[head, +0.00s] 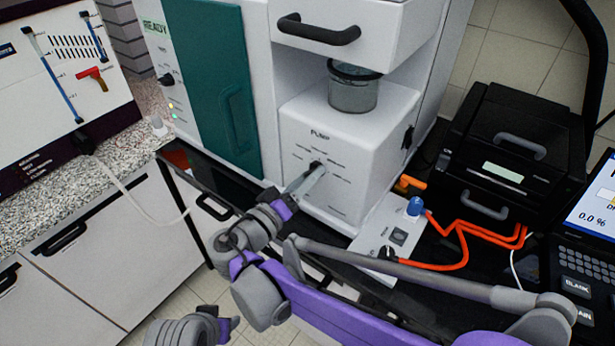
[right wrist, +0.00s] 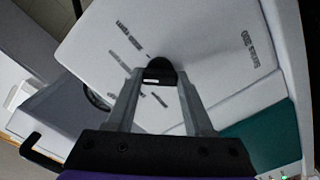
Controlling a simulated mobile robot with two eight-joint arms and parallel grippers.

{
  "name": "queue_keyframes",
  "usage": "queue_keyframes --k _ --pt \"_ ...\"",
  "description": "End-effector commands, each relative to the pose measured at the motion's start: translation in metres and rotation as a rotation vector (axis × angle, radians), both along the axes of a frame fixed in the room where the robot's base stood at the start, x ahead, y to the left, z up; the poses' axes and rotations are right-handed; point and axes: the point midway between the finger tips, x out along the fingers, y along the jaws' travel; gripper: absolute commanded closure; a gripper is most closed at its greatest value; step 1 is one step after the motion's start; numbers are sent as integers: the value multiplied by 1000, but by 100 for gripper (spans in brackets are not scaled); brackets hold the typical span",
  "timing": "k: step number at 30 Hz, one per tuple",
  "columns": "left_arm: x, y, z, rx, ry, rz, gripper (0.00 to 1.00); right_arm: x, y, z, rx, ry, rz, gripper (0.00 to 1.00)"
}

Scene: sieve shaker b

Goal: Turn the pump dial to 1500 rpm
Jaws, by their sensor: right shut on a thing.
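The pump dial (head: 317,164) is a small black knob on the front of the white pump housing (head: 352,185), under the word PUMP. Small printed labels surround it, too small to read. My right gripper (head: 308,176) reaches it from the lower left. In the right wrist view, my right gripper (right wrist: 158,84) is shut on the black dial (right wrist: 161,68), one fingertip on each side. A short white mark shows on the dial; the value it points to cannot be read. A grey and purple part of mine shows at the bottom left; my left gripper's fingers are not visible.
A metal cup (head: 353,92) stands on the pump housing, below a drawer with a black handle (head: 318,29). A green door (head: 205,80) is at left. A white box with a blue knob (head: 415,206), orange tubes (head: 463,243) and a black case (head: 505,150) are at right.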

Motion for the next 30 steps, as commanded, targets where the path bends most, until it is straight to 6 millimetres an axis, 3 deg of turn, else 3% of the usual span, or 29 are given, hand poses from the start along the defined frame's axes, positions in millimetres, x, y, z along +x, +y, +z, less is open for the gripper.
queue_keyframes --k 18,30 --pt "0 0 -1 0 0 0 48 0 -1 0 -448 325 -2 100" --pt "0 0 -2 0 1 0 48 0 -1 0 -602 438 -2 100"
